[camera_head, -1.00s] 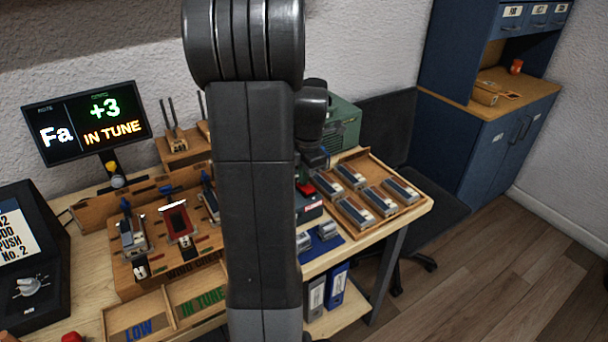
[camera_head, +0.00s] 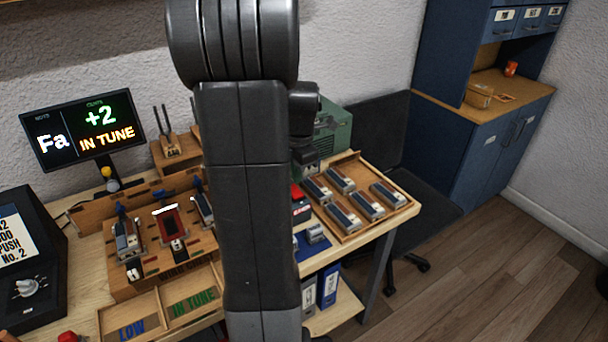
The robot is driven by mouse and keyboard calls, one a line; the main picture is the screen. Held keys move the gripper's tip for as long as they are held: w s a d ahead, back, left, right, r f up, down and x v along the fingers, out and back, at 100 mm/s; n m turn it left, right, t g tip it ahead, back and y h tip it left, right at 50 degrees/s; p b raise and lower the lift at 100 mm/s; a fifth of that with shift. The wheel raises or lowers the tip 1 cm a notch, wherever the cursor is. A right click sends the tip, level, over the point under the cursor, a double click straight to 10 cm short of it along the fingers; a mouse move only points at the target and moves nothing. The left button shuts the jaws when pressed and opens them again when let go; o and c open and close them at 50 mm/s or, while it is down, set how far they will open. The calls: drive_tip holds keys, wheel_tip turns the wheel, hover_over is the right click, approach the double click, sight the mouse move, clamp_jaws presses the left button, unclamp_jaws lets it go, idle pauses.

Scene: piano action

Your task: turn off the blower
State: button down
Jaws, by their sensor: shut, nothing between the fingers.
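A green metal housing (camera_head: 335,132), which looks like the blower, stands at the back of the bench, partly hidden behind my arm. In front of it is a small box with a red top (camera_head: 298,191) that may be its switch; my arm covers its left part, and I cannot tell its position. My gripper (camera_head: 307,163) points down just above and behind the red part, small and dark. It looks shut and empty; its fingertips are hard to make out, and I cannot tell whether they touch anything.
A wooden tray (camera_head: 345,239) of grey-blue blocks lies right of the red-topped box. A tuning display (camera_head: 82,130) reads Fa, +2, IN TUNE. A wooden jig (camera_head: 150,285) with a red piece is at left. A dark chair (camera_head: 385,130) stands behind the bench's right end.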

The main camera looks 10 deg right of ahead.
wheel_tip(320, 180, up, 10)
drive_tip(key=s, duration=0.1)
drive_tip(key=shift+d+b, duration=0.2)
drive_tip(key=shift+b, duration=0.1)
drive_tip(key=shift+f, duration=0.1)
